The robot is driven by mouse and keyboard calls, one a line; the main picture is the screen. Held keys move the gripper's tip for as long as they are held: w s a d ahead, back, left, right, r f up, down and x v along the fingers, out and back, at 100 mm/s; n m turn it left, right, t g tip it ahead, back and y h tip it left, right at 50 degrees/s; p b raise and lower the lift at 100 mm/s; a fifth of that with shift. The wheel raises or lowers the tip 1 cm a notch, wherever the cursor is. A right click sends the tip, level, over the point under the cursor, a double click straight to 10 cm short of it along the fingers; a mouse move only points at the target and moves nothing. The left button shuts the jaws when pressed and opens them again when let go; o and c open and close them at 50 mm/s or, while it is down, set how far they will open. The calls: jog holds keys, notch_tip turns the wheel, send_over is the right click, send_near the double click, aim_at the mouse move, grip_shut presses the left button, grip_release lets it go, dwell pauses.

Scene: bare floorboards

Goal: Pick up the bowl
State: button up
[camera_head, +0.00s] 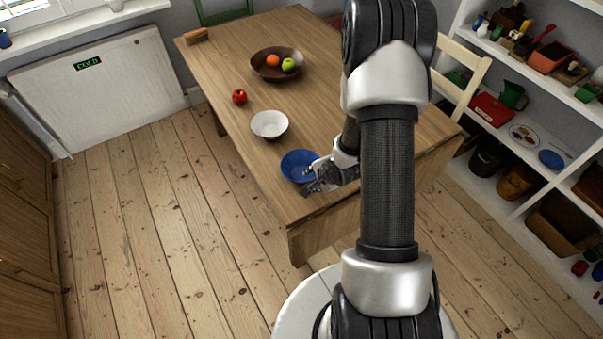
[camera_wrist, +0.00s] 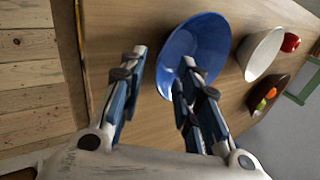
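A blue bowl (camera_head: 296,163) stands near the front corner of the wooden table. My gripper (camera_head: 312,180) is at its near right edge in the head view. In the wrist view, the gripper (camera_wrist: 160,68) is open, with its fingers well apart. The blue bowl's rim (camera_wrist: 205,40) lies between the fingertips: the right finger overlaps the bowl's inside and the left finger is outside it. I cannot tell whether either finger touches the bowl. A white bowl (camera_head: 269,124) stands farther back, apart from the gripper. A brown bowl (camera_head: 262,72) holds fruit.
A red apple (camera_head: 239,97) sits on the wooden table (camera_head: 318,104) beyond the white bowl. A brown block (camera_head: 197,36) lies at the far left corner. A pale chair (camera_head: 462,72) and full shelves (camera_head: 519,116) stand to the right. Bare floorboards (camera_head: 150,220) are clear at left.

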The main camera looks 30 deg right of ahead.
aim_at(302, 170)
jog(key=b+x, duration=0.2)
jog(key=x, duration=0.3)
jog(key=shift+w+a+f+b, duration=0.1)
jog(key=shift+w+a+b, duration=0.05)
jog(key=shift+b, duration=0.2)
jog(key=shift+c, duration=0.6)
grip_shut()
